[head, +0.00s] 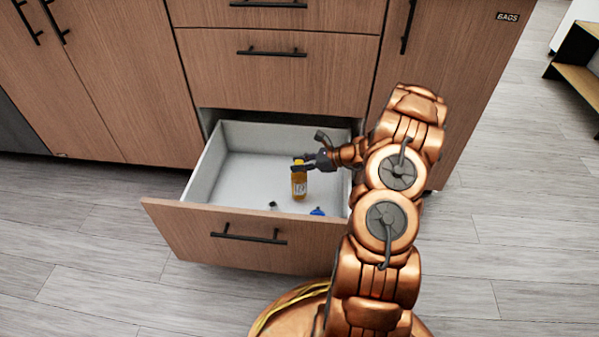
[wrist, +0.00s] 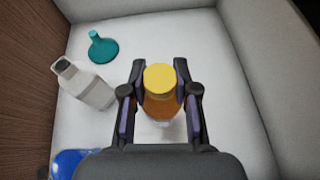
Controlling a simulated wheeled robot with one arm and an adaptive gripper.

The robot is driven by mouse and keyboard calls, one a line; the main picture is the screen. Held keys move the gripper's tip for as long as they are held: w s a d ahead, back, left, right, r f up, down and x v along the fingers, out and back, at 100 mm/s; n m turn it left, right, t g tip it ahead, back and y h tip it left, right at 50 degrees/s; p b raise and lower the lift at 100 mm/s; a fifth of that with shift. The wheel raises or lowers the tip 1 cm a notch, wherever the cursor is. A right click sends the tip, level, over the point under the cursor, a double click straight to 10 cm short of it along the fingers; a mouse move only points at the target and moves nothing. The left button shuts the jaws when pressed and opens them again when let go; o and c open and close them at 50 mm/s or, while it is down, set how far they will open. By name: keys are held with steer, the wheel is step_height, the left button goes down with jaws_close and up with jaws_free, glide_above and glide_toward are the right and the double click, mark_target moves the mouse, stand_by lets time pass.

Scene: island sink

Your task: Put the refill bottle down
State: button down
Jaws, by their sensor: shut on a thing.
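The refill bottle (head: 299,184) is amber with a yellow cap and a pale label, and stands upright inside the open drawer. In the wrist view its yellow cap (wrist: 159,78) shows from above, between the two fingers. My gripper (head: 302,166) is shut on the bottle's upper part, one finger on each side; it also shows in the wrist view (wrist: 160,88). The drawer (head: 170,215) is pulled out, with white inner walls and a pale floor. I cannot tell whether the bottle's base touches that floor.
In the wrist view, a grey-white bottle (wrist: 88,88), a teal funnel-like item (wrist: 103,48) and a blue item (wrist: 72,160) lie left of the refill bottle. The drawer wall (wrist: 245,70) is close on the right. The drawer's left part, in the head view, looks clear.

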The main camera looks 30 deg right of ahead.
mark_target(299, 180)
steer(key=shift+f+b, duration=0.35)
steer(key=shift+f, duration=1)
steer(key=c, duration=0.9)
jaws_free()
